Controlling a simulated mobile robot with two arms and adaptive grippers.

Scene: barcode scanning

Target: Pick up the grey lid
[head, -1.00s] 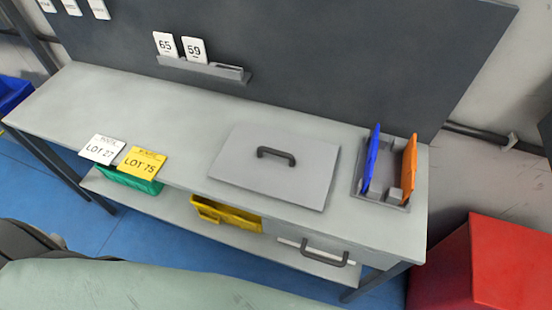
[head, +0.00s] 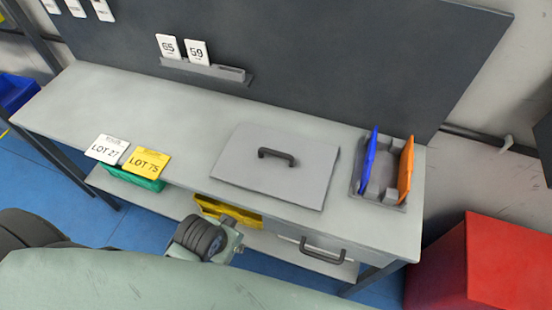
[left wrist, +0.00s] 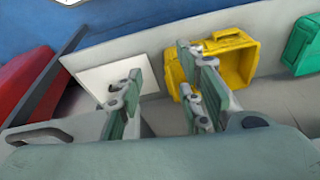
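The grey lid (head: 275,185) lies flat on the grey workbench (head: 120,98), right of its middle. It is a flat rectangular plate with a dark arched handle (head: 277,155) on top. My left gripper (left wrist: 165,90) shows in the left wrist view with its green-padded fingers apart and nothing between them. My right gripper is in neither view.
A rack (head: 380,180) with blue and orange panels stands right of the lid. Cards "LOT 27" (head: 107,149) and "LOT 75" (head: 146,161) lie at the bench's front edge. Below are a yellow bin (left wrist: 230,55), a green bin (left wrist: 303,45) and a dark drawer handle (head: 322,253). A red box (head: 470,265) stands right.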

